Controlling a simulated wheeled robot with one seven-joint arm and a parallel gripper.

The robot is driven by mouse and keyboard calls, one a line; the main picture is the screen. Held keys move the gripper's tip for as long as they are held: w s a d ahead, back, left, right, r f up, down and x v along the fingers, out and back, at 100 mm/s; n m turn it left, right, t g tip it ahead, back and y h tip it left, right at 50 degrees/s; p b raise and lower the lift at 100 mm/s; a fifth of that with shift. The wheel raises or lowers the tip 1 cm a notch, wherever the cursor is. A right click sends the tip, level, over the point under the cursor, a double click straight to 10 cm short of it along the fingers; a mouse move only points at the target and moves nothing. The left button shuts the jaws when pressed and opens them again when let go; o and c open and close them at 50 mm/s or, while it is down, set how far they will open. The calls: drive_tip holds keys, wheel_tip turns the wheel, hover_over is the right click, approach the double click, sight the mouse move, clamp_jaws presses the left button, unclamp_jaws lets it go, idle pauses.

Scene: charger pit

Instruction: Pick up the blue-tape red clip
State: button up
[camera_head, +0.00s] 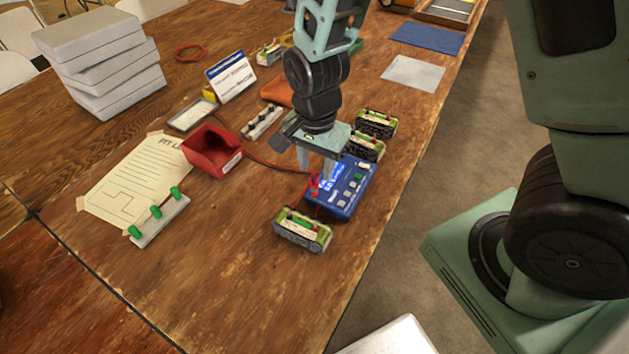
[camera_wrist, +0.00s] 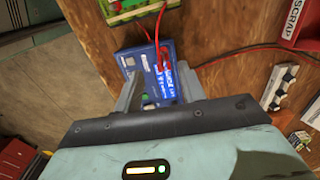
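The blue charger (camera_head: 347,190) lies on the wooden table with a lit display and several buttons. A small red clip (camera_head: 315,184) shows at its left edge, just below my gripper (camera_head: 317,172). In the wrist view, red clip parts (camera_wrist: 161,58) lie over the charger's face (camera_wrist: 152,72), ahead of my gripper (camera_wrist: 160,88). The fingers are apart, with the charger between and beyond them. My gripper looks open and empty. I cannot make out blue tape on the clip, and the fingers partly hide the area.
A green-and-white battery pack (camera_head: 302,231) sits in front of the charger, with others (camera_head: 375,123) behind it. A red lead (camera_head: 262,160) runs left past the red scrap bin (camera_head: 212,150). A white rail with green knobs (camera_head: 158,218) is at left. Front-left wood is clear.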

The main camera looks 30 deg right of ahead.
sight(315, 176)
drive_tip(key=shift+w+f, duration=0.2)
drive_tip(key=shift+f, duration=1.25)
drive_tip(key=shift+w+f, duration=0.15)
drive_tip(key=shift+f, duration=1.25)
drive_tip(key=c, duration=0.9)
